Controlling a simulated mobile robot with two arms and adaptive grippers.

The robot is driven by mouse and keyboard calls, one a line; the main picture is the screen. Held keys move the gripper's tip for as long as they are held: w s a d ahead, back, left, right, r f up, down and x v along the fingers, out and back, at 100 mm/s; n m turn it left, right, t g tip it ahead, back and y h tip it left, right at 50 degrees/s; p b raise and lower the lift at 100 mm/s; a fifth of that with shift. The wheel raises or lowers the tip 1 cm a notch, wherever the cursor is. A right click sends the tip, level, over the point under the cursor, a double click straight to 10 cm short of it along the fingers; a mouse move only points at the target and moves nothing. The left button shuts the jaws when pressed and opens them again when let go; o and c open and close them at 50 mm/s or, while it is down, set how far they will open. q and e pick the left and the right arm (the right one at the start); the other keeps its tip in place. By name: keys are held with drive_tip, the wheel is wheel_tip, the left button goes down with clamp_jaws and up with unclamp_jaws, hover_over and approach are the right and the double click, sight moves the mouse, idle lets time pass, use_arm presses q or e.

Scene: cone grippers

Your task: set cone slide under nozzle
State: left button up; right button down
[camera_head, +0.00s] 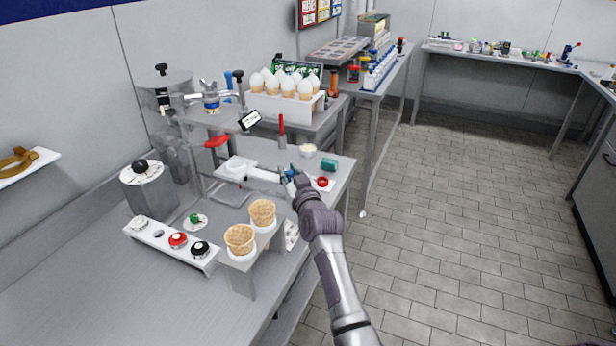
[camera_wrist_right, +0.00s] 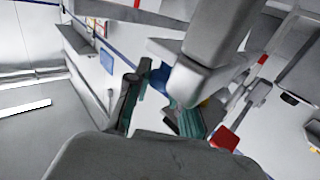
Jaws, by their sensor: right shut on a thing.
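The white cone slide (camera_head: 262,176) lies on the bench, with a round seat (camera_head: 237,166) at its left end. Its right end reaches my right gripper (camera_head: 290,176). In the wrist view, the right gripper's teal-padded fingers (camera_wrist_right: 163,101) are closed around a blue piece (camera_wrist_right: 159,84), which seems to be the slide's handle. The grip is partly hidden by the hand. A red lever (camera_head: 216,141) stands just above and behind the seat. I cannot clearly make out the nozzle. No cone shows on the seat. My left gripper is out of view.
Two waffle cones (camera_head: 240,239) stand in a white holder in front. A strip with knobs (camera_head: 170,241) lies left of them. A red-handled tool (camera_head: 281,128), a teal block (camera_head: 328,164) and a red round item (camera_head: 322,182) are near the gripper. The front-left bench is clear.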

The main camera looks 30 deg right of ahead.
drive_tip(key=shift+w+a, duration=0.35)
drive_tip(key=shift+w, duration=0.1)
drive_tip(key=c, duration=1)
unclamp_jaws()
drive_tip(key=s, duration=0.8)
drive_tip(key=s+a, duration=0.1)
drive_tip(key=s, duration=0.3)
